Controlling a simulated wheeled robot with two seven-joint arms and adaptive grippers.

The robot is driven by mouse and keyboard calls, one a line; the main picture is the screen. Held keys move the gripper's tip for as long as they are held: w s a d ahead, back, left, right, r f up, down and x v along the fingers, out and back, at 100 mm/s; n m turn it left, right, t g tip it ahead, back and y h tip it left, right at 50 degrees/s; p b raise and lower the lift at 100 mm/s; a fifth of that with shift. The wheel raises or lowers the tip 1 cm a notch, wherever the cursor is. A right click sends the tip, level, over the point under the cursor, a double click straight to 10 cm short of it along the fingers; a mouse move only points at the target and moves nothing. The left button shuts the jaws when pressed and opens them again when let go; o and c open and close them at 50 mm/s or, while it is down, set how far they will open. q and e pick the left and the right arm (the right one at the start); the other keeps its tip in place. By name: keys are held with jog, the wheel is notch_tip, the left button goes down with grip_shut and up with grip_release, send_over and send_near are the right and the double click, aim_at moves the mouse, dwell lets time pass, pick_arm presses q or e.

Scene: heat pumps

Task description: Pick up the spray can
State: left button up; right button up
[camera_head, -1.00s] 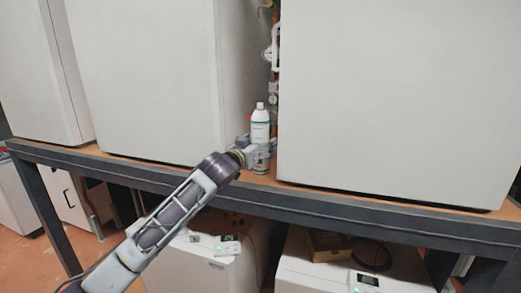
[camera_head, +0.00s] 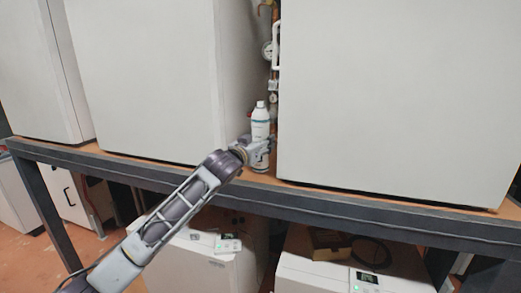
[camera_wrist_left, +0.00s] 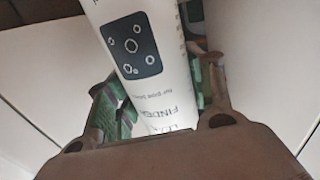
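The white spray can (camera_head: 260,122) stands upright on the shelf, in the narrow gap between two large white units. Its lower part is mostly hidden by my left gripper (camera_head: 262,150) in the head view. In the left wrist view the can (camera_wrist_left: 150,60), with a dark label panel, lies between the two fingers of my left gripper (camera_wrist_left: 160,108). The fingers are closed in around its sides and appear to touch it. I cannot see clear space under the can. My right gripper is not in view.
Large white units stand close on the left (camera_head: 150,80) and right (camera_head: 395,95) of the can. Pipes and a gauge (camera_head: 268,50) are behind it. Smaller white units sit underneath.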

aim_at(257, 114)
pick_arm(q)
jog(key=c, duration=0.5)
jog(key=shift+c, duration=0.4)
notch_tip(257, 114, up, 9)
jog(key=shift+f+b, duration=0.2)
jog(key=shift+b, duration=0.1)
jog(key=shift+r, duration=0.75)
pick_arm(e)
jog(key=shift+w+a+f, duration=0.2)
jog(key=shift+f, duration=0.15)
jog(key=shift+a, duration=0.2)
